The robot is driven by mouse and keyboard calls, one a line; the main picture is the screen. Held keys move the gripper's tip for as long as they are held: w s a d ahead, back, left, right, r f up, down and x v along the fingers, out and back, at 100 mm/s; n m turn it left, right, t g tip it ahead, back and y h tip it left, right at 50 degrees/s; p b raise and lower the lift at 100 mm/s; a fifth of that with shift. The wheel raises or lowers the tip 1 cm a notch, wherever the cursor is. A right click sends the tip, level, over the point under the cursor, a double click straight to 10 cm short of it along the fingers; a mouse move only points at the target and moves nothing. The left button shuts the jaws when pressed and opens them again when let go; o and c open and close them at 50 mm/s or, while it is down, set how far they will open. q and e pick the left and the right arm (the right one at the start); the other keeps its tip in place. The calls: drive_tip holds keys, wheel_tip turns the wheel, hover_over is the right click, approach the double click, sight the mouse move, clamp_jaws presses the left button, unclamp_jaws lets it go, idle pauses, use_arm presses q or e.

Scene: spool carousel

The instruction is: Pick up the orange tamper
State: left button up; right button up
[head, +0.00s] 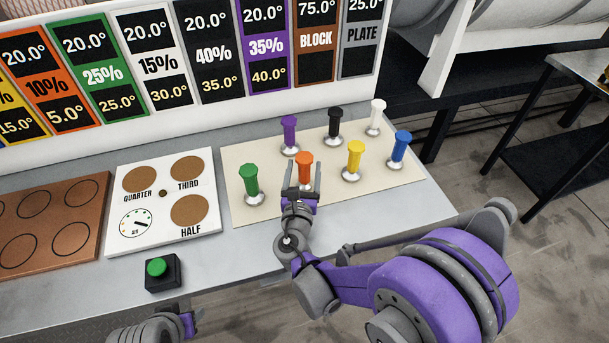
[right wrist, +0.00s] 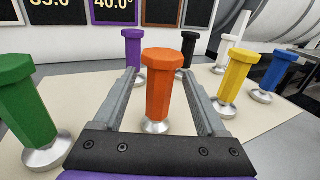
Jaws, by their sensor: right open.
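The orange tamper (head: 304,168) stands upright on a cream mat (head: 240,162) among other coloured tampers. My right gripper (head: 303,184) is open, with a finger on each side of the orange tamper in the head view. In the right wrist view the orange tamper (right wrist: 158,88) shows between the two open fingers, with gaps on both sides and its silver foot partly visible. My left gripper (head: 190,320) shows only in small part at the bottom edge, and its jaws are not clear.
Green (head: 250,180), purple (head: 289,132), black (head: 335,122), white (head: 375,115), yellow (head: 354,157) and blue (head: 399,147) tampers stand around it. A white board (head: 117,210), a brown tray (head: 90,184) and a green button (head: 156,267) lie to the left.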

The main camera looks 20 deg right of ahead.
drive_tip(key=x, duration=0.2)
drive_tip(key=p+x, duration=0.1)
drive_tip(key=x, duration=0.1)
drive_tip(key=shift+r, duration=0.25)
drive_tip(key=shift+w+d+f, duration=0.1)
drive_tip(key=shift+w, duration=0.25)
drive_tip(key=shift+s, duration=0.15)
drive_tip(key=shift+c, duration=0.9)
clamp_jaws()
